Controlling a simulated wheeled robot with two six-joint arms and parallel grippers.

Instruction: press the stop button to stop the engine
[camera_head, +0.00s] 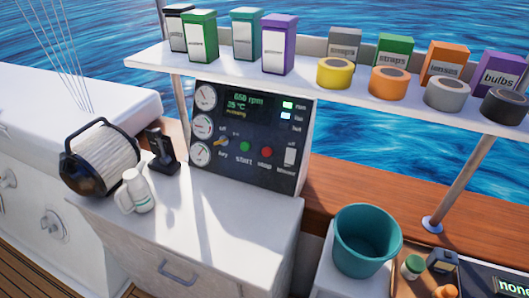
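The control panel (250,165) is dark and stands upright at the back of the white counter. Its red stop button (266,152) is in plain view at the lower right of the panel. The green start button (244,146) is just left of it, and the key switch (222,141) is further left. The panel's display (243,104) reads about 650 rpm and 25 °C, with a small yellow line below that seems to say running. Neither of my grippers is in view, and nothing covers the stop button.
A shelf (225,75) with boxes and tape rolls runs above the panel. A black lever (161,150), a white bottle (138,190) and a black-and-white drum-shaped thing (102,158) stand left. A teal bucket (365,242) is at lower right. The counter (235,210) before the panel is clear.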

